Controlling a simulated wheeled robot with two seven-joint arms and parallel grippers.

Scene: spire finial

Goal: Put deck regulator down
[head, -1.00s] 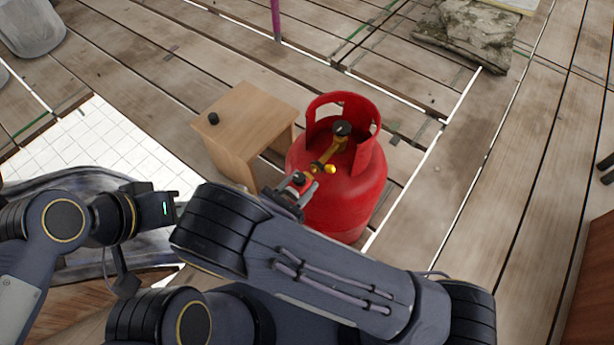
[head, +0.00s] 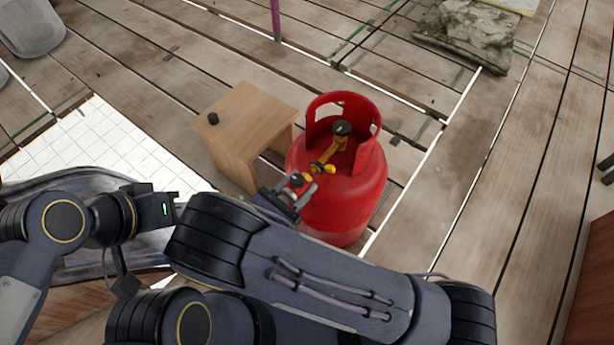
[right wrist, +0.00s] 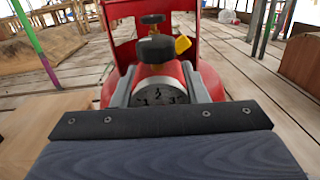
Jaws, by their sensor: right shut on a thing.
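The deck regulator shows in the right wrist view as a round grey face with dark marks (right wrist: 160,92), with a black knob above it. My right gripper (right wrist: 160,90) is shut on it, one grey finger at each side. In the head view the right gripper (head: 301,195) is at the left front of the red gas cylinder (head: 345,200), and the regulator's dark top (head: 296,180) shows between its fingers. Brass fittings (head: 322,168) lie just beyond; I cannot tell whether the regulator touches them. My left gripper (head: 172,208) is at the left; its fingertips are not clear.
A small wooden stand (head: 247,113) with a black knob (head: 213,118) on top is left of the cylinder. A white tiled panel (head: 110,150) lies further left. A grey rocky block (head: 470,35) is at the back right. The planked deck at right is mostly clear.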

